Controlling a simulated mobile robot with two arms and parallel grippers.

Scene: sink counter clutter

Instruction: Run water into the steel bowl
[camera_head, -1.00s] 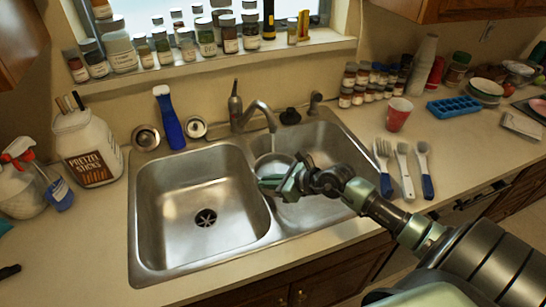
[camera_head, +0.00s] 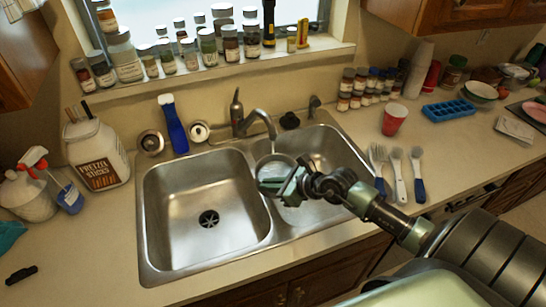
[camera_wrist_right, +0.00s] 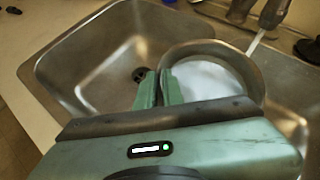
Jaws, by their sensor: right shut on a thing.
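The steel bowl (camera_head: 264,163) is a small round bowl in the right basin of the double sink (camera_head: 143,215), beneath the curved faucet spout (camera_head: 262,115). My right gripper (camera_head: 280,185) is shut on the bowl's near rim. In the right wrist view the fingers (camera_wrist_right: 158,88) pinch the left side of the bowl rim (camera_wrist_right: 235,58). A thin pale stream (camera_wrist_right: 256,41) shows between the faucet (camera_wrist_right: 272,14) and the bowl. The bowl's inside looks pale; the water level cannot be told. The fingers hide part of the bowl. My left gripper is out of view.
Left of the sink stand a pretzel jar (camera_head: 97,152) and a spray bottle (camera_head: 32,190). Right of the sink are a red cup (camera_head: 393,119), utensils (camera_head: 398,175) and a blue ice tray (camera_head: 450,108). The left basin is empty.

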